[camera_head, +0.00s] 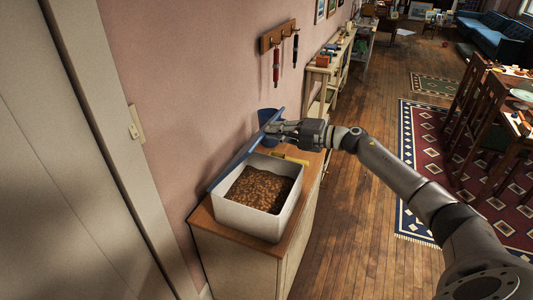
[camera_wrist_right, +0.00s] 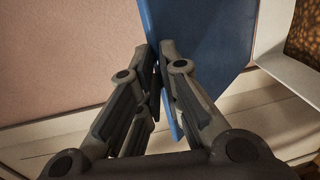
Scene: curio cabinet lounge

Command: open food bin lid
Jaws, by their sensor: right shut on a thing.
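The food bin (camera_head: 258,214) is a white box full of brown kibble (camera_head: 261,187), standing on a wooden-topped cabinet by the pink wall. Its blue lid (camera_head: 235,162) stands raised and tilted at the bin's wall side, so the bin's top is uncovered. My right gripper (camera_head: 274,129) reaches in from the right and is shut on the lid's far end. In the right wrist view the two fingers (camera_wrist_right: 158,48) pinch the edge of the blue lid (camera_wrist_right: 205,40). The bin's white rim (camera_wrist_right: 285,66) shows at the right there. My left gripper is not in view.
A blue container (camera_head: 267,116) stands behind the gripper on the cabinet (camera_head: 252,263), with a yellow item (camera_head: 291,159) by the bin. A wall rack (camera_head: 278,36) with hanging tools is above. Wooden floor is clear right of the cabinet; a table and chairs stand farther right.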

